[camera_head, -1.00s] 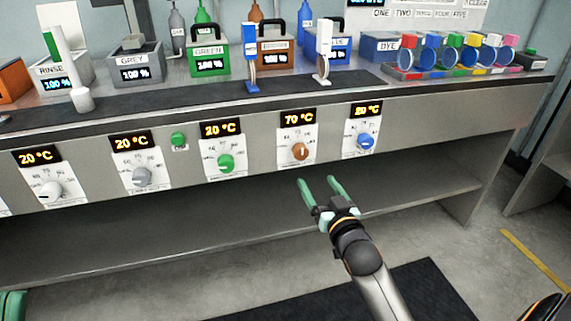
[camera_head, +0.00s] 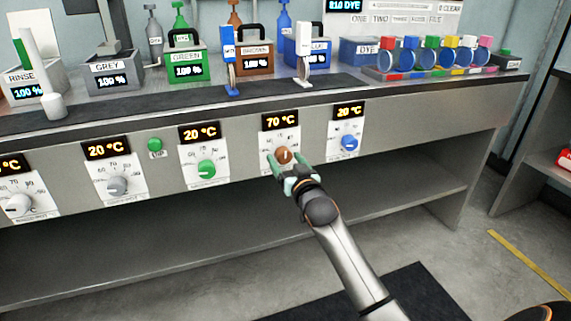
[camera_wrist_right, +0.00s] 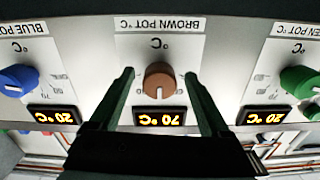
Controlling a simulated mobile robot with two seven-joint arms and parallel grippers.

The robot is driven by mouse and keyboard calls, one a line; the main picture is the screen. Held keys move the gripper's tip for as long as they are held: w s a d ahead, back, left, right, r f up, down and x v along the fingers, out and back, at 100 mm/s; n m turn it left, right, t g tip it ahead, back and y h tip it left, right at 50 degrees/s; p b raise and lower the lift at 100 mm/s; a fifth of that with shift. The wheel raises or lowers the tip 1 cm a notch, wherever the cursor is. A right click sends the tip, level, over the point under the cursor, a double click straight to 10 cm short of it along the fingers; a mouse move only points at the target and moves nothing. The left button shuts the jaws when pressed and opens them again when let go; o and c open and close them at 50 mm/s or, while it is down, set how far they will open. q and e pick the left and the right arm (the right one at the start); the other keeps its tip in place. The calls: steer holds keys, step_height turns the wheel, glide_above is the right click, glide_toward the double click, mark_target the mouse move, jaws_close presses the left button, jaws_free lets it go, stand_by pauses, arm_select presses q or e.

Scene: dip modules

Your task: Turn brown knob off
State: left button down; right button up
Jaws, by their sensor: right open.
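The brown knob (camera_head: 283,155) sits on a white dial plate on the front panel of the bench, under a display reading 70 °C (camera_head: 280,121). In the right wrist view, which is upside down, the brown knob (camera_wrist_right: 159,80) has a pale pointer mark and lies between the two fingers. My right gripper (camera_head: 287,164) is open at the brown knob, with one green finger on each side of it. In the right wrist view, the fingers of the right gripper (camera_wrist_right: 160,88) stand apart from the knob with gaps on both sides. My left gripper is not in view.
A green knob (camera_head: 207,169) and a blue knob (camera_head: 349,142) flank the brown one, both with 20 °C displays. A grey knob (camera_head: 117,187) is further left. Labelled pots and dye jars stand on the bench (camera_head: 430,88) above. An open shelf lies below.

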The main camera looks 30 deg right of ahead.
steer(key=shift+w, duration=0.2)
jaws_close()
stand_by(0.6)
